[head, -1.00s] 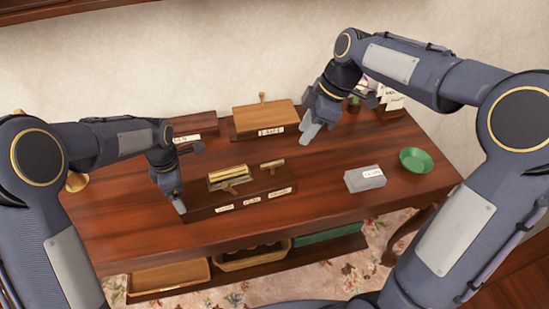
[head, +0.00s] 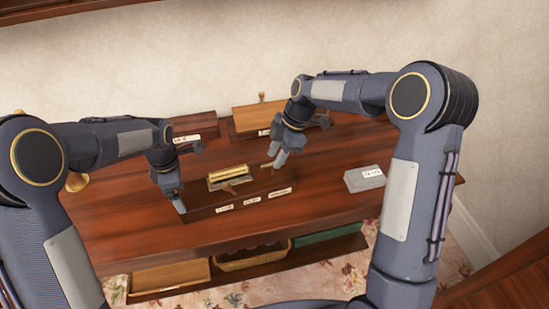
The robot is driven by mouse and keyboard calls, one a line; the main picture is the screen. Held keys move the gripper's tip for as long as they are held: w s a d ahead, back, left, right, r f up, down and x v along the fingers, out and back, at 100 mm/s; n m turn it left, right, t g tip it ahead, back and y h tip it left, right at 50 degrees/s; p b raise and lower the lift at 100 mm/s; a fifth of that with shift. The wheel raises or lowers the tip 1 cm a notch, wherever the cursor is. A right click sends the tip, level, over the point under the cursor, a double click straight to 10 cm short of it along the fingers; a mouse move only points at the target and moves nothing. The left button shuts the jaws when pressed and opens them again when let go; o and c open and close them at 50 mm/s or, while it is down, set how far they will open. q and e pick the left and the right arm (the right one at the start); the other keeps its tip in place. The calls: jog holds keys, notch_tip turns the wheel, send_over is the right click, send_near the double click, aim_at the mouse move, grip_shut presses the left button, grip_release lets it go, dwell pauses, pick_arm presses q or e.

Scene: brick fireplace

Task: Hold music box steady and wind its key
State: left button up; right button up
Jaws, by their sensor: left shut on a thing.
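The music box (head: 236,203) is a long dark wooden box with pale labels on its front, standing on the table. A brass cylinder mechanism (head: 229,176) sits on its top. My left gripper (head: 180,204) is shut on the box's left end. The winding key, a small brass bar (head: 266,165), stands on the right part of the box top and is mostly hidden by my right gripper. My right gripper (head: 275,160) points down at the key; I cannot tell whether its fingers touch it or how far apart they are.
A grey labelled block (head: 364,179) lies to the right on the table (head: 330,212). A wooden box with a knob (head: 258,117) and a dark box (head: 195,126) stand at the back. Trays (head: 168,275) sit on the lower shelf. The table front is clear.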

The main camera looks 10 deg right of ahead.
jog(key=shift+x, duration=0.9)
jog(key=shift+c, duration=0.2)
grip_shut()
